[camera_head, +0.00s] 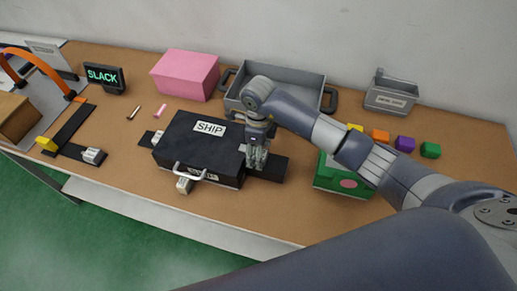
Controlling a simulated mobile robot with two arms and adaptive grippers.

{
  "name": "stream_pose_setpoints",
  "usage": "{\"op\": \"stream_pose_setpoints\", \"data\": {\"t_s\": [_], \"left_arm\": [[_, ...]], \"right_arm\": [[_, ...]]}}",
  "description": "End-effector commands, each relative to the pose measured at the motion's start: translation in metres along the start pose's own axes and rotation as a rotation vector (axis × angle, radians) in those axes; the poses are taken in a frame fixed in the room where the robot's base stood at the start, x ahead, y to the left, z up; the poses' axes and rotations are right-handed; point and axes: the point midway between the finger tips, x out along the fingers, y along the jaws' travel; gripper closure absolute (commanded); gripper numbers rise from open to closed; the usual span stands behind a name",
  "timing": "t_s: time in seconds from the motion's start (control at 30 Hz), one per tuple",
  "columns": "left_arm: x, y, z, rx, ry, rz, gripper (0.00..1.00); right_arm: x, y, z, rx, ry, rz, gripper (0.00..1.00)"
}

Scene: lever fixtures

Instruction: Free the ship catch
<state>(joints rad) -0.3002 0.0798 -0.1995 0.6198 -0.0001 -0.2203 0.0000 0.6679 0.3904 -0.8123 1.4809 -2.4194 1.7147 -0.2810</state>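A black case (192,155) with a white SHIP label (209,128) lies closed on the table. It has a pale handle (189,176) along its front. A small whitish block (185,186) shows at its front edge and another pale block (157,137) on a dark strip at its left side. My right gripper (257,160) points down at the case's right side, above a dark strip (272,168) there. The gripper hides whatever part is under it; whether its fingers are open or touching anything cannot be told. My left gripper is not in view.
Behind the case are a pink box (186,74) and a grey tray (290,77). A green box (335,178), several coloured cubes (405,144) and a grey bin (390,95) are to the right.

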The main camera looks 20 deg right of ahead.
Motion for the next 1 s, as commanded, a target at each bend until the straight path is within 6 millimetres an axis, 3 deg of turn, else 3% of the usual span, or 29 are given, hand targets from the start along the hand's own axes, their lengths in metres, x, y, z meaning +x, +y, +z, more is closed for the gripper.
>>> {"op": "stream_pose_setpoints", "data": {"t_s": [0.2,0.4,0.5,0.67,1.0], "left_arm": [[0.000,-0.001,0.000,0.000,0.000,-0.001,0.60],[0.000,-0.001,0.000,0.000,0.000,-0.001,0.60],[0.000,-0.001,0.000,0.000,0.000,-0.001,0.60],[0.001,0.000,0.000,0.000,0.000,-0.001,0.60],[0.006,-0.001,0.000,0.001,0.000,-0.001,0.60]], "right_arm": [[0.000,0.000,0.000,0.000,-0.001,0.000,0.37],[0.000,0.000,0.000,0.000,-0.001,0.000,0.82],[0.000,0.000,0.000,0.000,-0.001,0.000,1.00],[0.000,-0.001,-0.009,0.001,0.001,-0.002,1.00],[0.001,-0.001,-0.051,0.000,0.002,-0.002,1.00]]}}
